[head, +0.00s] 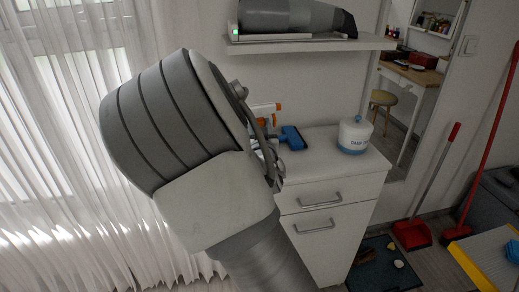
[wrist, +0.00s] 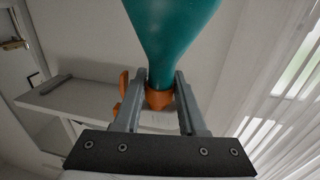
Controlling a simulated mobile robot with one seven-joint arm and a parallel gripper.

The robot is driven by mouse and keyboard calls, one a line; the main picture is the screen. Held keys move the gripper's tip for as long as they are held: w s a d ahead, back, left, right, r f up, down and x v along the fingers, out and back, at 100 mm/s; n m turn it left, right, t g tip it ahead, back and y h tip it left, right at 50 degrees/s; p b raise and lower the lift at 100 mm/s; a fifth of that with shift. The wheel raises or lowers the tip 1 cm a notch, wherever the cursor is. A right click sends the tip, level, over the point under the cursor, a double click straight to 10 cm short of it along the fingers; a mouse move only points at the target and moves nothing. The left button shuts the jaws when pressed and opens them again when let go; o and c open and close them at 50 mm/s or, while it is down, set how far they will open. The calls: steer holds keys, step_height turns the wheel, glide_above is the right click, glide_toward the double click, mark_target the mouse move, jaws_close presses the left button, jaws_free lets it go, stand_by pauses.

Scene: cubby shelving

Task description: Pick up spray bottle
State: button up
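The spray bottle has a teal body (wrist: 170,38), an orange neck (wrist: 158,99) and an orange trigger (wrist: 123,84) in the wrist view. The two grey fingers of my gripper (wrist: 161,88) stand close against both sides of its neck, with no clear gap showing. In the head view, its white and orange spray head (head: 265,110) shows just right of my arm. My arm hides the bottle's body and most of my gripper there. I cannot tell whether the bottle's base touches the cabinet top.
The white cabinet (head: 345,160) bears a blue brush-like tool (head: 291,137) and a white jar with a blue base (head: 355,134). A wall shelf (head: 310,43) with a grey device (head: 290,17) hangs above. Curtains (head: 50,150) are at left. A red dustpan (head: 412,234) stands at right.

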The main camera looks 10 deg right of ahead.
jaws_close()
steer(key=shift+r, duration=0.1)
stand_by(1.0)
